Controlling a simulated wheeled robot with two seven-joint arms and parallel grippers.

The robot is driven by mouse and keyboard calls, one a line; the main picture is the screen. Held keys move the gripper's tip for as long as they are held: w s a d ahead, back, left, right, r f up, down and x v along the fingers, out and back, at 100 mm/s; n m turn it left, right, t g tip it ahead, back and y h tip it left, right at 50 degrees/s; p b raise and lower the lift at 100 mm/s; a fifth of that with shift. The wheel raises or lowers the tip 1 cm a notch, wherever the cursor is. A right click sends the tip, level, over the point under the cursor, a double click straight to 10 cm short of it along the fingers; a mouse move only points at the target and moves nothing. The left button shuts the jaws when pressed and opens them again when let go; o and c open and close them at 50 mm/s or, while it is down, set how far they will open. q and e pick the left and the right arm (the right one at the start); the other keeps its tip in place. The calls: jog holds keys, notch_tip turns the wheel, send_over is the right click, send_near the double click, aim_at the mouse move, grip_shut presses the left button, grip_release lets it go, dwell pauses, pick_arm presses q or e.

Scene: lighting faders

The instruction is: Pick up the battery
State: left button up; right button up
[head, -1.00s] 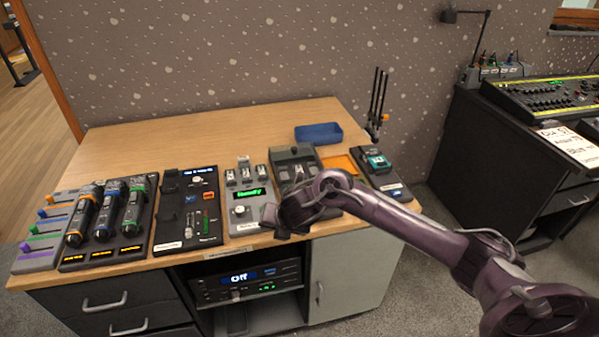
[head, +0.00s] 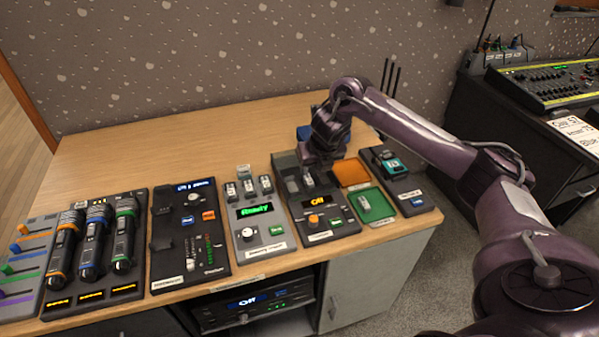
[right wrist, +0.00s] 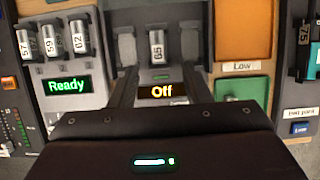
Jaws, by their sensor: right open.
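Several small silver batteries stand in slots. Battery 65 (right wrist: 157,46) sits in the middle slot of the device with the orange "Off" display (right wrist: 163,91); the slots on either side look empty. Three more, marked 57, 59 and 62, stand in the charger with the green "Ready" display (right wrist: 67,86). My right gripper (right wrist: 160,76) is open, its fingers to the left and right of battery 65 in the wrist view, with nothing held. In the head view my right gripper (head: 316,160) hangs over the back of the "Off" device (head: 327,212) and partly hides its slots. My left gripper is out of view.
Right of the "Off" device lie an orange tray (head: 352,172) and a green tray (head: 379,212) holding a small item. Beyond is a tester (head: 410,197) with a teal part. The back left tabletop is clear.

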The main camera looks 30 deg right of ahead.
aim_at(309, 180)
jog(key=shift+w+f, duration=0.2)
jog(key=shift+f, duration=0.2)
jog(key=shift+x, duration=1.05)
jog(key=x, duration=0.4)
jog(key=shift+a, duration=0.15)
jog(key=shift+f, duration=0.15)
jog(key=c, duration=0.5)
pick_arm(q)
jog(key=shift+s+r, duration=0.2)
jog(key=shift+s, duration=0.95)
pick_arm(e)
grip_shut()
